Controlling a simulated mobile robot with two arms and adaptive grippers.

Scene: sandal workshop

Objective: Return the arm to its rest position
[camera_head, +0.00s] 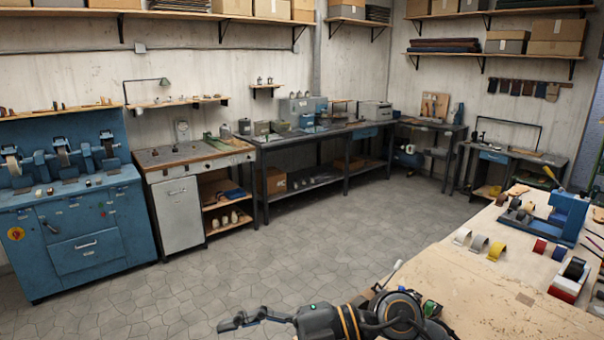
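My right arm (400,312) comes in at the bottom of the head view, beside the left edge of the wooden workbench. Its gripper (229,321) points left over the grey tiled floor. The two dark fingers look apart, with nothing seen between them. My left gripper is out of view.
The workbench (480,297) at the right holds tape rolls (479,243) and a blue device (562,218). A blue grinding machine (85,215) stands at left; a drawer cabinet (180,212) and dark tables (320,135) line the wall. The middle floor (300,240) is clear.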

